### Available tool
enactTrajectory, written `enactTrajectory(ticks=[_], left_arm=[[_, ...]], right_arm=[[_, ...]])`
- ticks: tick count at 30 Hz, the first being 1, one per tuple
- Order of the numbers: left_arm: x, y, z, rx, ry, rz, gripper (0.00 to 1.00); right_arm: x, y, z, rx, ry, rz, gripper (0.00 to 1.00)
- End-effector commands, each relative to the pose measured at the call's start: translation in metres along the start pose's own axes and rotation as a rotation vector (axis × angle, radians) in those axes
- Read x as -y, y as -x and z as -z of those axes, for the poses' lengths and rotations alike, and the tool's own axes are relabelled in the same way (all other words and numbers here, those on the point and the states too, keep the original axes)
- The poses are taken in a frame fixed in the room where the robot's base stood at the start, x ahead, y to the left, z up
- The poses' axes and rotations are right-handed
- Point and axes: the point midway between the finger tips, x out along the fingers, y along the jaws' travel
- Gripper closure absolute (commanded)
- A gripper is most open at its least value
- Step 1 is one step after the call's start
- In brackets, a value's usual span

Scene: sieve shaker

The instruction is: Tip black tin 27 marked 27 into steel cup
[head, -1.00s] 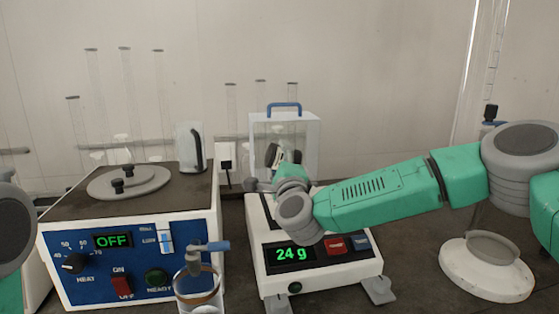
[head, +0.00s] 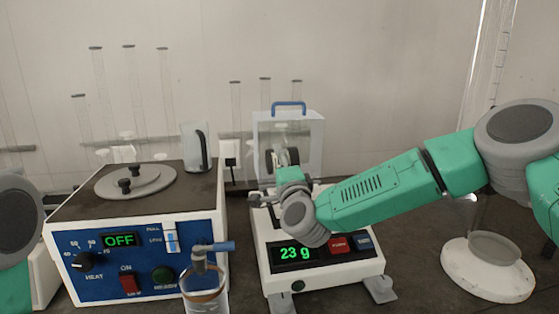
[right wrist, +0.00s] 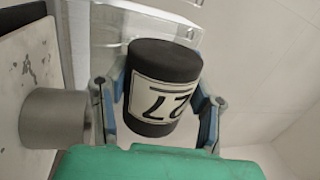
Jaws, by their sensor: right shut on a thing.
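The black tin 27 (right wrist: 165,85) has a pale label with 27, upside down in the right wrist view. My right gripper (right wrist: 162,105) is shut on it, with a blue-grey finger on each side. In the head view this gripper (head: 284,168) is at the balance's clear shield, with the dark tin (head: 294,156) partly hidden behind it. A plain grey cylinder, apparently the steel cup (right wrist: 52,118), stands at the left of the right wrist view, beside the tin with a gap in the picture. My left gripper is out of view.
The balance (head: 330,268) reads 23 g. Its clear shield (head: 317,135) with blue handle stands close around my right gripper. A blue-fronted heater (head: 140,262) marked OFF stands left, with a glass vessel (head: 205,290) before it. A white round base (head: 487,270) stands right.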

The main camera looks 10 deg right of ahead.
Motion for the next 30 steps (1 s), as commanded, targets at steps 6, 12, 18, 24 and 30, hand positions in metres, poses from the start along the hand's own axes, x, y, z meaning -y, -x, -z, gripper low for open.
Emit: enactTrajectory(ticks=[6,12,18,24,30], left_arm=[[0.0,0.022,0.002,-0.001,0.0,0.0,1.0],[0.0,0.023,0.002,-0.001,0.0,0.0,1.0],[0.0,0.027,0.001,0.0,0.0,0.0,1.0],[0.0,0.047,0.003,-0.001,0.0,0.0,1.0],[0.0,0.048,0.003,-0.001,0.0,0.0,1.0]], right_arm=[[0.003,-0.001,-0.006,0.064,0.297,-0.011,0.81],[-0.002,0.0,-0.007,0.076,0.364,-0.017,0.81],[-0.002,0.0,-0.007,0.085,0.403,-0.018,0.81],[-0.002,0.001,-0.006,0.141,0.675,-0.03,0.81],[-0.008,0.001,-0.005,0.156,0.755,-0.036,0.81]])
